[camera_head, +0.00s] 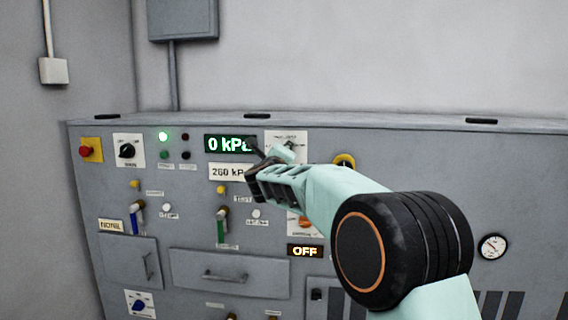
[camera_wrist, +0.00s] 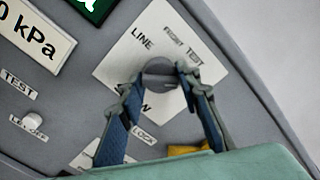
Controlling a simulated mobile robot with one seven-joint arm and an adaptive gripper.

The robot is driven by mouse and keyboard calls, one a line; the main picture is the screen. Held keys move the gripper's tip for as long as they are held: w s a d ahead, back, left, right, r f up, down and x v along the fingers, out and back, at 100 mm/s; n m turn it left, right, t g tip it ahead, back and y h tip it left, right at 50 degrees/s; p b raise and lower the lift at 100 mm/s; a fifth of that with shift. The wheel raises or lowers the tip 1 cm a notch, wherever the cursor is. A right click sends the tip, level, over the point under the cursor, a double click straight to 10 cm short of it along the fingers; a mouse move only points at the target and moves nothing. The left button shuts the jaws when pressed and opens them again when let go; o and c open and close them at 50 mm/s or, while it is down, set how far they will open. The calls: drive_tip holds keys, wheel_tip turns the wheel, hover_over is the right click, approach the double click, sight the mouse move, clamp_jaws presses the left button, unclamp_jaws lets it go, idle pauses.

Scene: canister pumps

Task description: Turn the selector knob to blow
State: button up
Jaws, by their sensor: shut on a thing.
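The selector knob (camera_wrist: 158,72) is a dark round knob on a white plate (camera_wrist: 112,68) in the wrist view. The knob's pointer direction cannot be made out.
A red button (camera_head: 87,150) and another black knob (camera_head: 127,151) are at left.

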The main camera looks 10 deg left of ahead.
drive_tip(key=shift+m+b, duration=0.75)
drive_tip(key=shift+m, duration=0.65)
drive_tip(key=o, duration=1.1)
drive_tip(key=s, duration=1.2)
drive_tip(key=shift+a, duration=0.2)
drive_tip(key=shift+r, duration=0.1)
